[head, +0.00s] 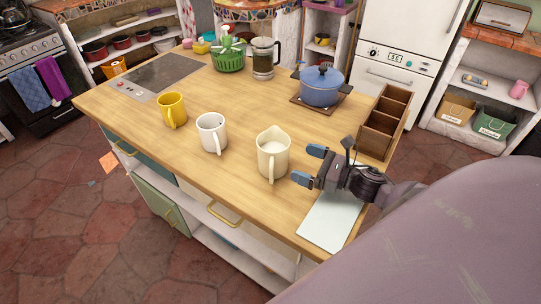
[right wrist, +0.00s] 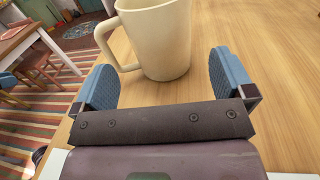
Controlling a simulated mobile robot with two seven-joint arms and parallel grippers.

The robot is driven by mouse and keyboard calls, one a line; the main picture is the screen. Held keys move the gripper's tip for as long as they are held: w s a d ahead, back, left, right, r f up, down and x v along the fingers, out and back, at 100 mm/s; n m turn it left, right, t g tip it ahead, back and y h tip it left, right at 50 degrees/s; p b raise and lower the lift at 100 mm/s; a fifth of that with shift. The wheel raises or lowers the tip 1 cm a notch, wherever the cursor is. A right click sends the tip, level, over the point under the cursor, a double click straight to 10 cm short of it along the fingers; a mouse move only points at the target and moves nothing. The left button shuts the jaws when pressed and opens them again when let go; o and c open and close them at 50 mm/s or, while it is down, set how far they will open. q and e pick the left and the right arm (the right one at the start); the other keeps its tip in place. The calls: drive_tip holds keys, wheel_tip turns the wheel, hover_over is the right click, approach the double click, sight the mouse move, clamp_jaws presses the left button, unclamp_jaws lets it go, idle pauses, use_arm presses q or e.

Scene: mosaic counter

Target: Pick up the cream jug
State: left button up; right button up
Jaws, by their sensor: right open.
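The cream jug (head: 273,158) stands upright on the wooden counter near its front edge, with its handle toward the front. My right gripper (head: 308,165) is open just to the right of the jug, its two blue fingers pointing at it. In the right wrist view the jug (right wrist: 160,38) stands ahead of the open fingers (right wrist: 163,80), with its handle on the left and its top cut off by the frame. The jug looks just beyond the fingertips, and nothing is between the fingers. My left gripper is not in view.
A white mug (head: 211,133) and a yellow mug (head: 171,110) stand left of the jug. A blue pot (head: 321,88) on a wooden board and a wooden divided box (head: 384,122) stand behind my gripper. A pale board (head: 331,218) lies below my right wrist.

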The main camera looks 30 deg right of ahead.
sight(287, 157)
drive_tip(key=shift+p+x, duration=0.95)
drive_tip(key=shift+x, duration=3.3)
drive_tip(key=shift+a+f, duration=0.1)
drive_tip(key=shift+f, duration=0.05)
drive_tip(key=shift+s, duration=0.1)
drive_tip(key=c, duration=1)
